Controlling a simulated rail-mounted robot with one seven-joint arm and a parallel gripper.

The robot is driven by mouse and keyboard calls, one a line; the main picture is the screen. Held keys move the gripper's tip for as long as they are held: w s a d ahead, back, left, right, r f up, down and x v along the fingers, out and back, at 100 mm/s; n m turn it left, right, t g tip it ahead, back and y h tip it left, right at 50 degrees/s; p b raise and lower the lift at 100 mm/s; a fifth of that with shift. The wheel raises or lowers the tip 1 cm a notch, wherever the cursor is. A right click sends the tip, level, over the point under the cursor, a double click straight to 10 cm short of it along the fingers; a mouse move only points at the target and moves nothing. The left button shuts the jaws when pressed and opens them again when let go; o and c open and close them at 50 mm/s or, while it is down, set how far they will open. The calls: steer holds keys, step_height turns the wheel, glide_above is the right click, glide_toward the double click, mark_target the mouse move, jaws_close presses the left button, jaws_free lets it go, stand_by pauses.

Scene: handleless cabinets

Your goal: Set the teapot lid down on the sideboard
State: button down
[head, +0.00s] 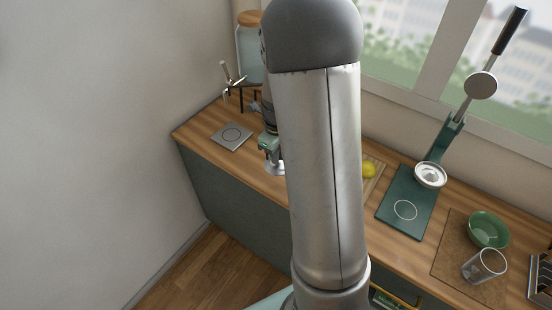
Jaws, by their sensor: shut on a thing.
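My gripper (268,147) is at the left edge of my large grey arm, which hides part of it. It is shut on a pale metallic piece, which I take to be the teapot lid (274,169); only its left part shows below the fingers. The lid appears over the wooden sideboard (213,147), near its front edge; I cannot tell whether it touches the top. No teapot is visible.
A grey square plate with a ring (232,136) lies left of my gripper. A glass jar dispenser (250,55) stands behind. To the right are a lemon (369,170), a green lever press (407,203), a green bowl (488,230) and a glass (483,267).

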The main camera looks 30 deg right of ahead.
steer(key=w+f, duration=0.2)
steer(key=f, duration=0.1)
steer(key=w+d+f+p, duration=0.1)
steer(key=w+f, duration=0.2)
steer(key=shift+d, duration=0.15)
steer(key=shift+f+p, duration=0.35)
steer(key=shift+f, duration=1.25)
steer(key=shift+f, duration=0.2)
steer(key=c, duration=1.5)
jaws_free()
steer(key=shift+c, duration=0.2)
steer(key=shift+r, duration=0.15)
